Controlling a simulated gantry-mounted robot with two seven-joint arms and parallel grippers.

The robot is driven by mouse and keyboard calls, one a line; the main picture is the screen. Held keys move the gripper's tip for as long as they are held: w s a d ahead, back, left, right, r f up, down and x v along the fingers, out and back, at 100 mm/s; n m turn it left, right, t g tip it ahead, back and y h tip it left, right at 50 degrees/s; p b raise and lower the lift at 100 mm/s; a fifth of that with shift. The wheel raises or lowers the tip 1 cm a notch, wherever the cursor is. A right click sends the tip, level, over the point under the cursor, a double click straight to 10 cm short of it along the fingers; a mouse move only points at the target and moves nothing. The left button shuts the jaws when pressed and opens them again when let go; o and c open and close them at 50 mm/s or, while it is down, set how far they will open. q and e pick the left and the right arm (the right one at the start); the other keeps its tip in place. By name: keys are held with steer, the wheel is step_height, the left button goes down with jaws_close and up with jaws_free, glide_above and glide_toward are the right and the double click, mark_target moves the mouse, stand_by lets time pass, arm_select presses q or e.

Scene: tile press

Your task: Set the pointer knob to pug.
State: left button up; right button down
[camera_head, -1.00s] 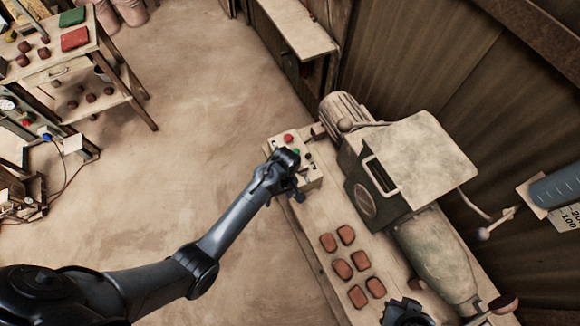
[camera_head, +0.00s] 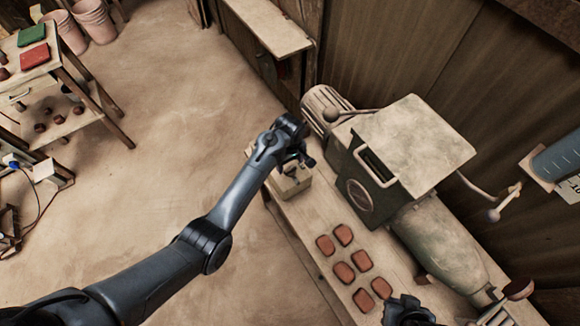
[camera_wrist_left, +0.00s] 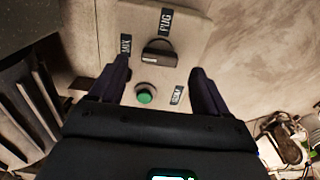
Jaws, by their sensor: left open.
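In the left wrist view a black pointer knob (camera_wrist_left: 160,52) sits on a pale control box, with a pale mark toward its left side. A PUG label (camera_wrist_left: 166,20) is above the knob and a MIX label (camera_wrist_left: 126,43) is to its left. My left gripper (camera_wrist_left: 160,70) is open, its dark fingers to either side of the knob area and apart from it. In the head view the left gripper (camera_head: 303,156) is over the control box (camera_head: 291,184) and hides much of it. Part of my right gripper (camera_head: 408,312) shows at the bottom edge; its jaws are unclear.
A green button (camera_wrist_left: 146,94) lies between my left fingers, below the knob; a small label (camera_wrist_left: 177,95) beside it is hard to read. The pug machine (camera_head: 410,155) stands right of the box. Several brown clay blocks (camera_head: 343,235) lie on the bench.

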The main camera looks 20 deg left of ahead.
mark_target(290, 168)
arm_select(q)
steer(key=shift+f, duration=1.7)
steer(key=c, duration=1)
steer(key=shift+c, duration=0.2)
